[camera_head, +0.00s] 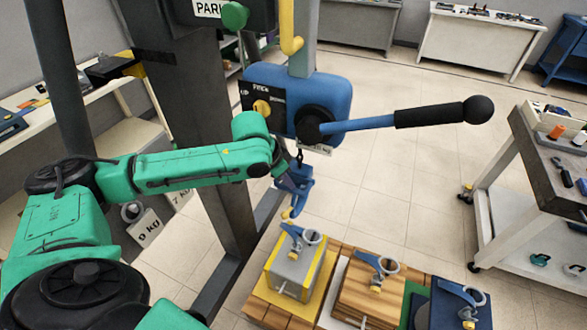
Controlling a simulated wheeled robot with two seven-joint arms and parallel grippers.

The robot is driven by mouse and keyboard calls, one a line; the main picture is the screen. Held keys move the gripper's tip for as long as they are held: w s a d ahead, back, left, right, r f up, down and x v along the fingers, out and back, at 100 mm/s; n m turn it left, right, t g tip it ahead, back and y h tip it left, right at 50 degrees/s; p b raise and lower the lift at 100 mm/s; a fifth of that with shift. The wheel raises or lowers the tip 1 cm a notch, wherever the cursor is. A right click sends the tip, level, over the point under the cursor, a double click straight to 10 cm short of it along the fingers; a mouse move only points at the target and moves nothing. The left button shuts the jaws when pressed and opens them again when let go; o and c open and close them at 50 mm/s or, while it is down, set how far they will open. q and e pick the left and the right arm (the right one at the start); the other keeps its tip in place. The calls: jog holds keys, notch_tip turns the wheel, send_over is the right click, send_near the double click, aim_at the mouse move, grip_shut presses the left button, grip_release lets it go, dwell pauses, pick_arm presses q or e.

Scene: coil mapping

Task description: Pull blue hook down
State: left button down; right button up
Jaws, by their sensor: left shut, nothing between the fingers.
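The blue hook (297,184) hangs on a short dark chain below the blue lever hoist (335,95). A yellow piece shows at its lower end. My left arm reaches in from the left, and its wrist is just left of the hook, under the hoist. My left gripper (279,177) is small and partly hidden there, close against the hook's left side; it is shut with nothing held. I cannot tell whether it touches the hook. My right gripper is not in view.
The hoist's black lever (440,113) sticks out to the right. Below the hook stand a grey block (293,267), a wooden block (368,292) and a dark blue block (450,308), each with a ring on top. A dark post (205,150) stands behind my arm. A workbench (535,190) is at right.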

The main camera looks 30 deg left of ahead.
aim_at(288, 189)
pick_arm(q)
jog(key=shift+f+b, duration=0.7)
jog(key=shift+f, duration=0.95)
jog(key=shift+r, duration=0.15)
jog(key=s+r+p, duration=0.4)
jog(key=s+p, duration=0.1)
jog(key=p, duration=0.1)
jog(key=shift+d, duration=0.15)
